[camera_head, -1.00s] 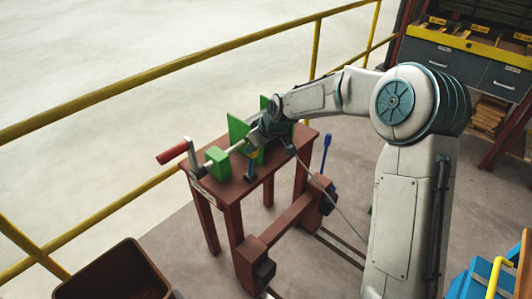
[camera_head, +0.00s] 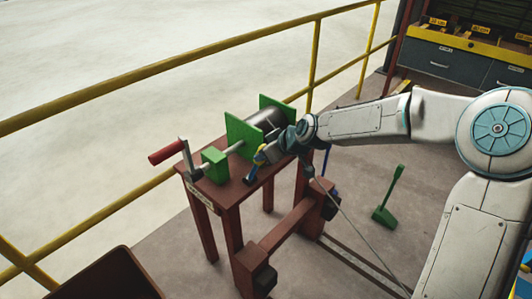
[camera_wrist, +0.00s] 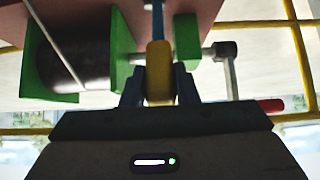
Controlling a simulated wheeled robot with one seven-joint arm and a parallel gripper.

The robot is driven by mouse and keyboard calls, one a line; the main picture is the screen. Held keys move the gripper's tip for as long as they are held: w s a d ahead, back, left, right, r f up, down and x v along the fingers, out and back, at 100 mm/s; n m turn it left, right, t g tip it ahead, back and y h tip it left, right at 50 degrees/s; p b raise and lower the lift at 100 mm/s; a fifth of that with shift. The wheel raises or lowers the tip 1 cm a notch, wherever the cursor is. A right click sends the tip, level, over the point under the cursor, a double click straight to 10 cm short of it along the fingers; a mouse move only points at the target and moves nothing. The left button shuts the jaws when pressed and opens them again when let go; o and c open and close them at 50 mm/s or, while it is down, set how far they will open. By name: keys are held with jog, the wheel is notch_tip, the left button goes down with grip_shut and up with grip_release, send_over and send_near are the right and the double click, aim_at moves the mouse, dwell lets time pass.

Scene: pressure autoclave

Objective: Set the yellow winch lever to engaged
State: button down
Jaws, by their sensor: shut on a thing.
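The winch stands on a brown-red table (camera_head: 228,192), with a drum (camera_head: 263,121) between green plates, a green block (camera_head: 215,166) and a crank with a red handle (camera_head: 166,152). The yellow winch lever (camera_head: 259,154) rises from a blue base (camera_head: 251,176) at the table's front edge, and its yellow grip (camera_wrist: 158,72) shows in the wrist view. My gripper (camera_wrist: 157,88) is shut on the yellow grip, with a blue finger on each side. In the head view, my wrist partly hides the drum's right end.
Yellow railings (camera_head: 180,70) run behind the table. A brown bin (camera_head: 108,275) stands at the lower left. Drawers (camera_head: 440,65) stand at the back right.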

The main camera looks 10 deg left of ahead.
jog(key=shift+d, duration=0.1)
jog(key=c, duration=1.1)
grip_release()
jog(key=shift+d, duration=0.1)
jog(key=shift+d+r, duration=0.15)
jog(key=shift+r, duration=0.1)
jog(key=p+v, duration=0.2)
jog(key=v, duration=1.1)
jog(key=shift+s+p, duration=0.1)
jog(key=shift+p, duration=0.2)
